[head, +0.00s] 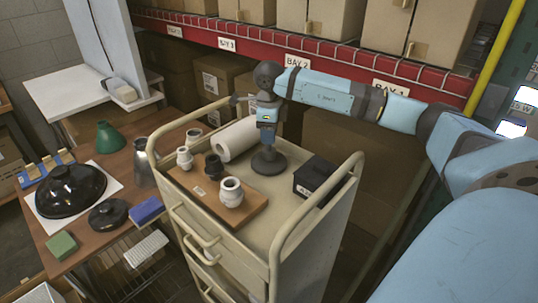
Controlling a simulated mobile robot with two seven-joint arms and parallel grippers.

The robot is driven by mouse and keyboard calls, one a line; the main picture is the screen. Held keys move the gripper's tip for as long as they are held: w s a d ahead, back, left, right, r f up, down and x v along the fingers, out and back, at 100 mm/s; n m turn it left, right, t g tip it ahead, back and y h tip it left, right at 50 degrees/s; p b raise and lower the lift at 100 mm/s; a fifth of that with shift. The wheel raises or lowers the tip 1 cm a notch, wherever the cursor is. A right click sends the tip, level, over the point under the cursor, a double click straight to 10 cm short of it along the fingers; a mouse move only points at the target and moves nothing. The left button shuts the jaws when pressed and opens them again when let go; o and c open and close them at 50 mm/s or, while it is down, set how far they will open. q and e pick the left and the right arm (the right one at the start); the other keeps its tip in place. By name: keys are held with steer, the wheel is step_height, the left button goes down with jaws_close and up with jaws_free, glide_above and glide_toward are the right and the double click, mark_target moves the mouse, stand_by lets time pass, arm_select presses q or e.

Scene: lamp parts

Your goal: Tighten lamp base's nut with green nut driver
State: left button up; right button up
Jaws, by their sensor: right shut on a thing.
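A dark round base (268,162) stands upright on the cart top, at the centre of the head view. My right gripper (267,134) points straight down above it and is shut on a dark upright piece (267,148) over the base's middle. I cannot tell whether that piece is the base's stem or a tool. The nut is too small to make out. I see no clearly green driver; a green cone-shaped piece (108,138) stands on the brown table at left. My left gripper is out of view.
The cart (305,207) has raised rails. On it are a white roll (236,138), a black box (315,177) and a wooden board (205,207) with pale and dark fittings. The table holds a black dome (70,188), a dark disc (108,214) and a blue block (147,210).

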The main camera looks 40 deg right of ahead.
steer(key=shift+m+p, duration=0.35)
steer(key=shift+m, duration=1.45)
steer(key=shift+m+p, duration=0.35)
steer(key=shift+m, duration=1.35)
steer(key=shift+m+p, duration=0.35)
steer(key=shift+m, duration=1.35)
